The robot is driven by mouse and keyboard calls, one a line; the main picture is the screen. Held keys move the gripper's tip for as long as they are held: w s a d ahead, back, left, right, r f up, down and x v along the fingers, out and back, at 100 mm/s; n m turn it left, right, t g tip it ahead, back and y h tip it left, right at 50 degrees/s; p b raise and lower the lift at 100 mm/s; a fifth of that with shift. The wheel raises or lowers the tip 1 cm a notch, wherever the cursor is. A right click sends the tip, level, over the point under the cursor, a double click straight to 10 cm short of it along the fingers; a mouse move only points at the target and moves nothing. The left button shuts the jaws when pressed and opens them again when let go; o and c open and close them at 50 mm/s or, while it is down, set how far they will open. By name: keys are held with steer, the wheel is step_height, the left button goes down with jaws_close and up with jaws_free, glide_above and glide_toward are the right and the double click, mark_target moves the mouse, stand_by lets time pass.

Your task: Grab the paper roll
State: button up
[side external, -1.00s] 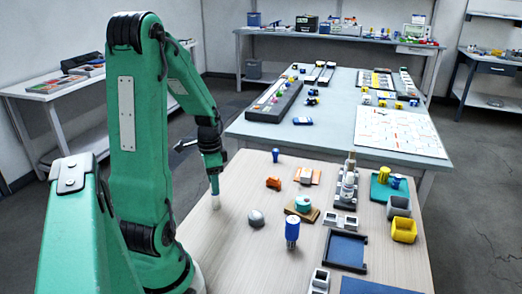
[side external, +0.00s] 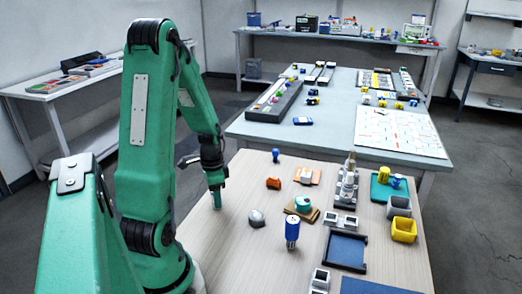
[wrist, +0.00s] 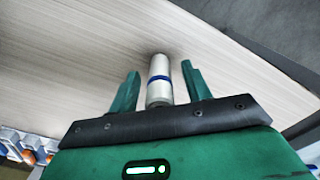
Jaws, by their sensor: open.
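The paper roll (wrist: 159,68) is a whitish cylinder with a dark blue band, seen in the wrist view. It lies between the two green fingers of my gripper (wrist: 160,76), with a visible gap on each side. My gripper is open. In the side external view, my gripper (side external: 217,200) points down close to the near left part of the wooden table (side external: 240,185). The roll is hidden behind the fingers there.
Right of my gripper are a grey dome (side external: 257,218), an orange block (side external: 274,183), a blue cylinder (side external: 292,230) and a teal roll on a wooden base (side external: 303,203). A blue tray (side external: 345,250) is further right. The table around the paper roll is clear.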

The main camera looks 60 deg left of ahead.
stand_by(0.4)
jaws_close()
steer(key=shift+r, duration=0.2)
steer(key=shift+r, duration=0.9)
step_height(320, 180, up, 2)
steer(key=w+d+r, duration=0.4)
steer(key=d+r, duration=0.2)
steer(key=d, duration=0.5)
steer(key=shift+r, duration=0.4)
